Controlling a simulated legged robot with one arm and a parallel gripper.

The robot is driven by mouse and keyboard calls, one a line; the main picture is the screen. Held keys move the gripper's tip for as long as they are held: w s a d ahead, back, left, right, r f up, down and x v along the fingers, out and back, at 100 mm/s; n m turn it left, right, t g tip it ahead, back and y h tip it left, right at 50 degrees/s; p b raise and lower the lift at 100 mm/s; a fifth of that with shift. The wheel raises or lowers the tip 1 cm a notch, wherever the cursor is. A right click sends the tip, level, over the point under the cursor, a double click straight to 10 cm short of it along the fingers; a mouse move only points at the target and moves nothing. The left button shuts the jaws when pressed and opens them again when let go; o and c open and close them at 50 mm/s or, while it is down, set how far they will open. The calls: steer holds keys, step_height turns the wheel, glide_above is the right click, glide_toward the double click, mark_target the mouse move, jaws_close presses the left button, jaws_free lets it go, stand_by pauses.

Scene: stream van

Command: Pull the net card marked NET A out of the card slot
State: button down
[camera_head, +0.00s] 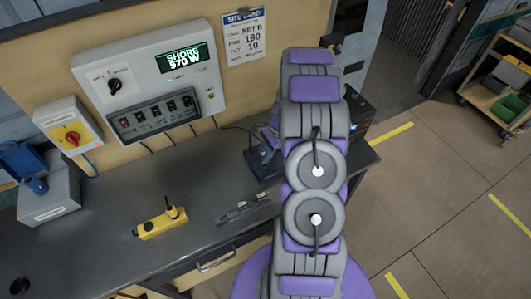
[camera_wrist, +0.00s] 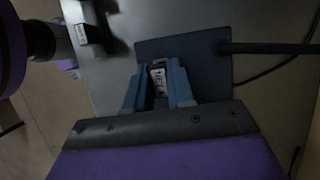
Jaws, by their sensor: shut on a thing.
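In the wrist view my gripper (camera_wrist: 160,88) is shut on a small dark card with a white label (camera_wrist: 158,78). The label is turned and too small to read for sure. The card stands between the two blue fingers, over a dark flat unit (camera_wrist: 205,55) with a black cable. That unit is also partly visible in the head view (camera_head: 258,166), beside my arm. The card's lower end is hidden, so I cannot tell whether it is still in the slot. In the head view my arm hides most of the gripper and the card.
A dark holder with small white-labelled pieces (camera_head: 245,212) lies on the grey bench (camera_head: 150,265). A yellow radio-like device (camera_head: 160,222) lies to its left. A wall panel (camera_head: 150,75) reads SHORE 570 W. A site card (camera_head: 244,37) mentions a NET entry, seemingly B.

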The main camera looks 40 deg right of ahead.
steer(key=shift+r, duration=0.15)
steer(key=shift+r+p, duration=1.25)
steer(key=shift+r, duration=0.15)
